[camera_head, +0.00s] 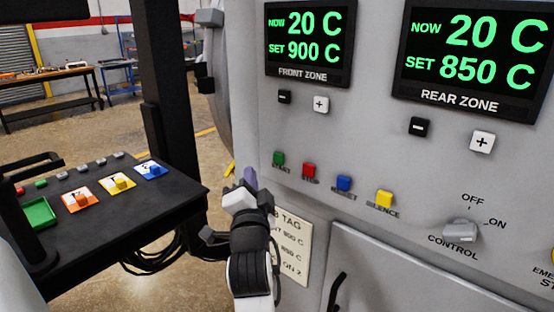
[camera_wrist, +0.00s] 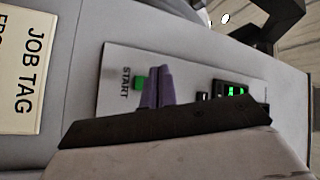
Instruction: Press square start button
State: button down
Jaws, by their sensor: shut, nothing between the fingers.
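In the wrist view the green button (camera_wrist: 139,84) shows beside the word START, partly behind my fingers. My gripper (camera_head: 250,178) is shut and empty, its purple fingertips together, just left of and slightly below the button in the head view. In the wrist view the shut fingertips (camera_wrist: 158,88) cover one side of the button. A gap to the button shows in the head view; its depth is hard to judge.
Red (camera_head: 309,170), blue (camera_head: 344,183) and yellow (camera_head: 384,198) buttons continue rightward. A control knob (camera_head: 460,230) sits lower right. The job tag (camera_head: 290,247) hangs below, behind my arm. A black console (camera_head: 185,192) with coloured buttons stands left.

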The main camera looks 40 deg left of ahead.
aim_at(273, 156)
jog(key=shift+w+d, duration=0.15)
jog(key=shift+w, duration=1.25)
jog(key=shift+w+d, duration=0.1)
jog(key=shift+w, duration=1.3)
jog(key=shift+w, duration=0.15)
jog(key=shift+w, duration=0.3)
jog(key=shift+w, duration=0.45)
dwell(0.3)
jog(key=shift+s, duration=0.9)
jog(key=s, duration=0.5)
jog(key=shift+a+p, duration=0.2)
jog(key=shift+p, duration=0.1)
